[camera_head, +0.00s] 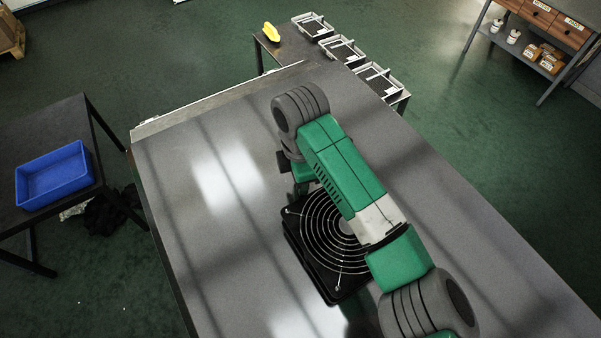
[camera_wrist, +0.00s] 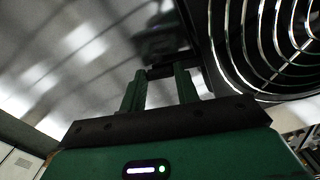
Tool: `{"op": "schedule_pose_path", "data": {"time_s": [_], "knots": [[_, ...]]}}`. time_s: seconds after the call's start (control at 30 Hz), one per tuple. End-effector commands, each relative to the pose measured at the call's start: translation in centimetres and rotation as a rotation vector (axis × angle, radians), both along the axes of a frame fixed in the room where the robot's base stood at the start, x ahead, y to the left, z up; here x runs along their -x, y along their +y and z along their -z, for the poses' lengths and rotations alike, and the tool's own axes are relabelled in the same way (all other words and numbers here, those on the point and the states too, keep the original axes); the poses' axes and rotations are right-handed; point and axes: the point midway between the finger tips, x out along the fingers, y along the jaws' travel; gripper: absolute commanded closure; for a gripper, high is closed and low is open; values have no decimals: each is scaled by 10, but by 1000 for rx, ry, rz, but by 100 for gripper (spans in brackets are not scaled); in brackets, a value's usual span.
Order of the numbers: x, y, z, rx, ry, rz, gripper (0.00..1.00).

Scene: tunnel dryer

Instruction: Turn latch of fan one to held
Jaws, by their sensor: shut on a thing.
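The fan (camera_head: 318,245) has a black square frame and a round wire guard. It sits on the grey metal top in the head view, partly covered by my arm. In the wrist view its guard (camera_wrist: 245,50) fills the upper right. My gripper (camera_wrist: 160,76) is beside the frame, with its two green fingers shut on a small dark piece (camera_wrist: 160,70), likely the fan's latch. The piece is in shadow, so its shape and turned position cannot be made out. In the head view my arm hides the fingertips and the latch.
The broad grey top (camera_head: 185,190) is clear left of the fan. A blue bin (camera_head: 55,175) stands on a dark table at left. Behind are several metal trays (camera_head: 342,50) and a yellow object (camera_head: 271,32) on a low table. A shelf (camera_head: 525,55) stands far right.

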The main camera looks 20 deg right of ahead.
Motion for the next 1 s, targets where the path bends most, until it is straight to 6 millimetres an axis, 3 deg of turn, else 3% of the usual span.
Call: {"op": "schedule_pose_path", "data": {"time_s": [0.43,1.0], "knots": [[0,0,-2,-1,0,-229,92],[0,1,-2,-1,0,-271,92]]}}
